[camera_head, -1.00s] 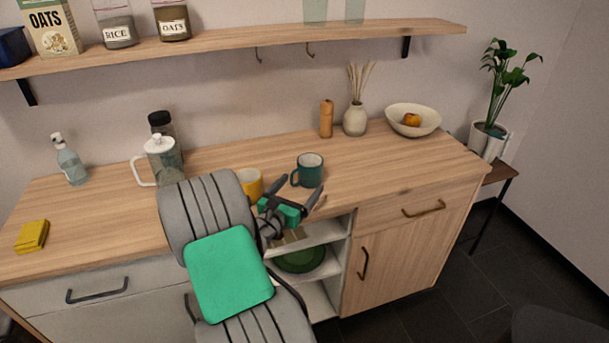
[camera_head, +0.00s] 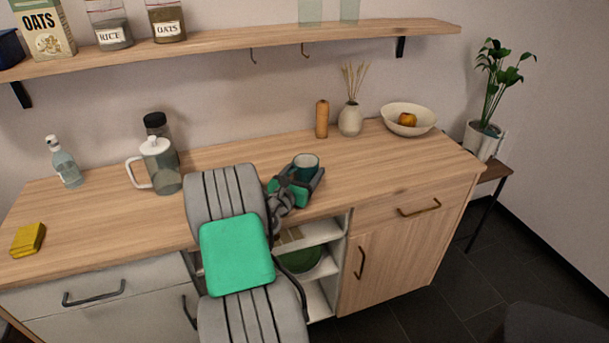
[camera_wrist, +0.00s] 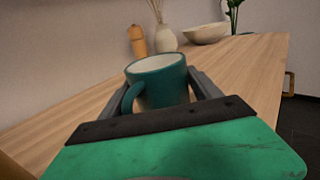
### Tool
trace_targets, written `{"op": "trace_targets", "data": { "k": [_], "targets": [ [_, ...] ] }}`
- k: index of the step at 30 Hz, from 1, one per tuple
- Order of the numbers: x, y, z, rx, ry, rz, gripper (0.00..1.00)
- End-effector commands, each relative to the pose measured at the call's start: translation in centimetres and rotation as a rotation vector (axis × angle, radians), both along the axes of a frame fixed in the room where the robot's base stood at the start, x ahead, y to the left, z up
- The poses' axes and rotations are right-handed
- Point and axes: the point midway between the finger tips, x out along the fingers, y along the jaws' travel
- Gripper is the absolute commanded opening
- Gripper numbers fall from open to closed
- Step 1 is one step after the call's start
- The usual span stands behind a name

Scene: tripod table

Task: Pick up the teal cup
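The teal cup (camera_head: 306,162) stands upright on the wooden counter (camera_head: 370,160), near the front edge above the open shelves. In the wrist view the teal cup (camera_wrist: 165,85) fills the middle, with its handle towards the left. My gripper (camera_head: 297,178) reaches in from the front with its fingers spread on either side of the cup. In the wrist view my gripper (camera_wrist: 157,100) has its right finger close beside the cup wall and its left finger near the handle. The fingers look open; contact with the cup cannot be made out.
A pepper mill (camera_head: 321,119), a vase (camera_head: 350,118) and a bowl (camera_head: 408,118) stand behind to the right. A glass jug (camera_head: 160,165) stands to the left. The counter right of the cup is clear. The wall shelf (camera_head: 240,45) hangs above.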

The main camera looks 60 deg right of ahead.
Motion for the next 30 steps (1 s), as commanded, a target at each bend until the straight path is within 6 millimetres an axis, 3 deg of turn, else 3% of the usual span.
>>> {"op": "trace_targets", "data": {
  "k": [21, 30],
  "targets": [
    [-0.02, 0.02, -0.01, 0.000, 0.000, 0.000, 0.13],
    [0.01, 0.00, 0.38, -0.002, -0.001, 0.000, 0.12]
  ]
}}
